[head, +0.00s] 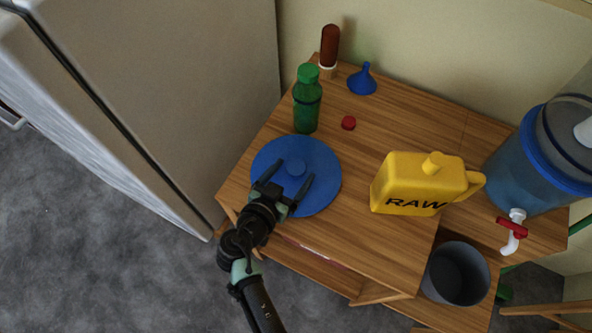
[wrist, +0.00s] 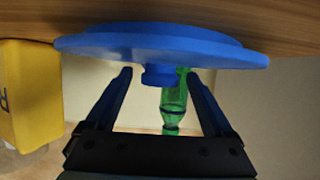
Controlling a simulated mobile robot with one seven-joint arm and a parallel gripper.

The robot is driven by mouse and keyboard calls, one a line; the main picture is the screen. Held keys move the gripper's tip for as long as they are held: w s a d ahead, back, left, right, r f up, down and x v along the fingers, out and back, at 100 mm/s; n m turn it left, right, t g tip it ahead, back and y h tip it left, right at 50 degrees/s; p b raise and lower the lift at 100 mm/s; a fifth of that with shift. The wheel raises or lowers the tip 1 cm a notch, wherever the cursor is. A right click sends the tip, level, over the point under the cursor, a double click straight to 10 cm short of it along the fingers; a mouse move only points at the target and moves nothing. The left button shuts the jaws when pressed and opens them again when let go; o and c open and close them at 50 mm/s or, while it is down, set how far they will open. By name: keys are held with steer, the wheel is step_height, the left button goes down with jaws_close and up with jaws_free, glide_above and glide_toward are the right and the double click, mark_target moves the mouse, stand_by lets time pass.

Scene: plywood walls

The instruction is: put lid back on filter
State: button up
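The blue round lid (head: 268,158) lies on the wooden table near its left front corner, with a small knob (head: 295,167) at its centre. In the wrist view the lid (wrist: 110,42) fills the top, its knob (wrist: 159,76) between the fingers. My gripper (head: 289,172) is open, with one finger on either side of the knob; contact with the knob is not visible. The water filter (head: 520,165) stands at the right, a blue translucent tank with a blue rim, white tap and red handle. Its top is partly cut off by the frame.
A yellow RAW jug (head: 405,185) stands between lid and filter. A green bottle (head: 307,105) stands behind the lid. A red cap (head: 348,123), blue funnel (head: 362,82) and brown-red bottle (head: 330,45) are farther back. A grey bucket (head: 456,273) sits below the tap.

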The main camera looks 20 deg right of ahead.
jaws_close()
steer(key=shift+r, duration=0.1)
